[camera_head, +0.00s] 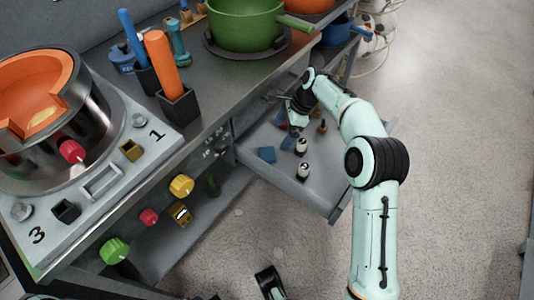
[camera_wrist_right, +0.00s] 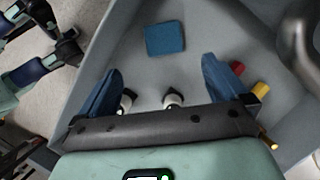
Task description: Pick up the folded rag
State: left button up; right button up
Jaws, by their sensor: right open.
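The folded rag (camera_head: 266,154) is a small flat blue square lying in the open grey drawer, towards its left side. In the right wrist view the rag (camera_wrist_right: 165,39) lies flat beyond the fingertips and apart from them. My right gripper (camera_head: 291,124) is over the back part of the drawer. In the wrist view its two blue fingers (camera_wrist_right: 165,80) are spread wide with nothing between the tips. A dark and mint part of my left arm (camera_head: 268,283) shows at the bottom edge; its fingers cannot be made out.
Two small white-topped bottles (camera_head: 302,146) stand in the drawer (camera_head: 318,190) right of the rag. Red (camera_wrist_right: 237,68) and yellow pieces (camera_wrist_right: 260,89) lie by the right finger.

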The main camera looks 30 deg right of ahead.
jog(key=b, duration=0.2)
send_over(267, 154)
jog(key=s+d, duration=0.2)
jog(key=f, duration=0.6)
jog(key=shift+w+f, duration=0.25)
jog(key=x, duration=0.1)
jog(key=b+x, duration=0.1)
jog(key=x, duration=0.3)
jog(key=shift+w+d+f, duration=0.1)
jog(key=shift+w+d, duration=0.15)
pick_arm(q)
notch_tip(267, 154, down, 6)
jog(key=s+a, duration=0.1)
jog(key=a, duration=0.1)
jog(key=shift+s+r+g, duration=0.2)
jog(key=shift+s+g, duration=0.1)
pick_arm(e)
jog(key=shift+c, duration=0.3)
jog(key=c, duration=1.1)
jog(key=shift+o, duration=0.2)
pick_arm(q)
jog(key=shift+w+r, duration=0.1)
jog(key=shift+r, duration=0.05)
pick_arm(e)
jog(key=shift+r, duration=0.2)
